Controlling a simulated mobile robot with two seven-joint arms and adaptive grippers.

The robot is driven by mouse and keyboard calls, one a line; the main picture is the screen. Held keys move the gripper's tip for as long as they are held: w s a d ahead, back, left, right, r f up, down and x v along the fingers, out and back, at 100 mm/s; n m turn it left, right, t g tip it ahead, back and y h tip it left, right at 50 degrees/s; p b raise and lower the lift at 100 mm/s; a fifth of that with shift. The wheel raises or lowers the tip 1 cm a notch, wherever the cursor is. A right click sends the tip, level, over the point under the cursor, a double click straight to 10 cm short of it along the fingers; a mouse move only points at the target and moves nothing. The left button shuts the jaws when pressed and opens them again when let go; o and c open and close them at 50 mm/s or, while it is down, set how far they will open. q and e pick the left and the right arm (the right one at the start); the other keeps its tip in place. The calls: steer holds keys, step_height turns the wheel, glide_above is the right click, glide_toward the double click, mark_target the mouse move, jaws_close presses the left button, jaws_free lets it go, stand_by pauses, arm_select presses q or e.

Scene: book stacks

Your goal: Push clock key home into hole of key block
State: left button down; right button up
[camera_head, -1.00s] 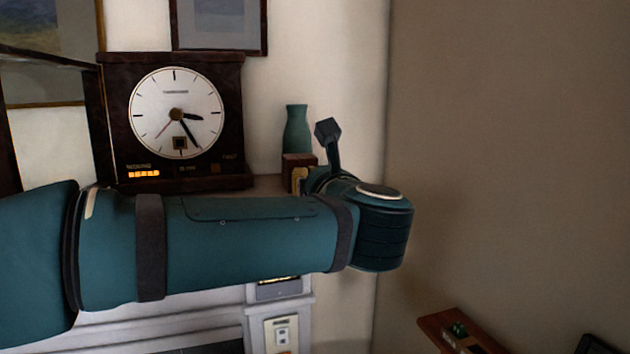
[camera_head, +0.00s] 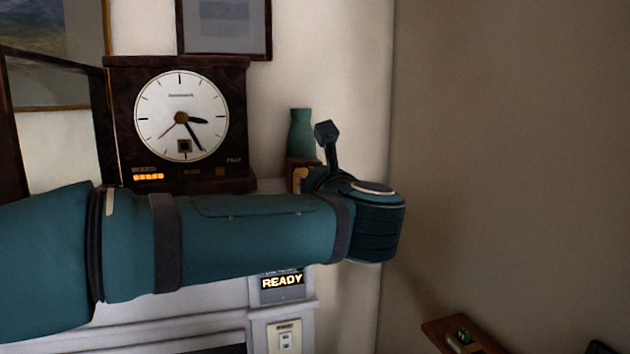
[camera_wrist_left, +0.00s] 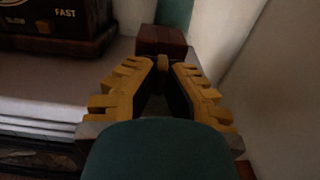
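My left gripper (camera_wrist_left: 164,75) shows in the left wrist view as two notched yellow fingers closing in toward their tips. A small brass-coloured piece, seemingly the clock key (camera_wrist_left: 162,63), sits between the tips. The red-brown key block (camera_wrist_left: 161,38) stands just beyond, in line with the key. How deep the key sits in the hole cannot be told. In the head view the block (camera_head: 292,172) shows below the teal vase, with a yellow shape before it. My left forearm and wrist hide most of the gripper there. My right gripper is in neither view.
A dark clock (camera_head: 180,115) stands on the mantel left of the block, with lit orange bars. The teal vase (camera_head: 301,133) stands behind the block. A READY display (camera_head: 282,282) shows below my arm. A wall closes off the right; a small shelf (camera_head: 465,335) sits lower right.

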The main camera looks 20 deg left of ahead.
arm_select(q)
steer(key=shift+w, duration=0.1)
steer(key=c, duration=1.1)
jaws_free()
steer(key=shift+o, duration=0.2)
steer(key=v, duration=1.2)
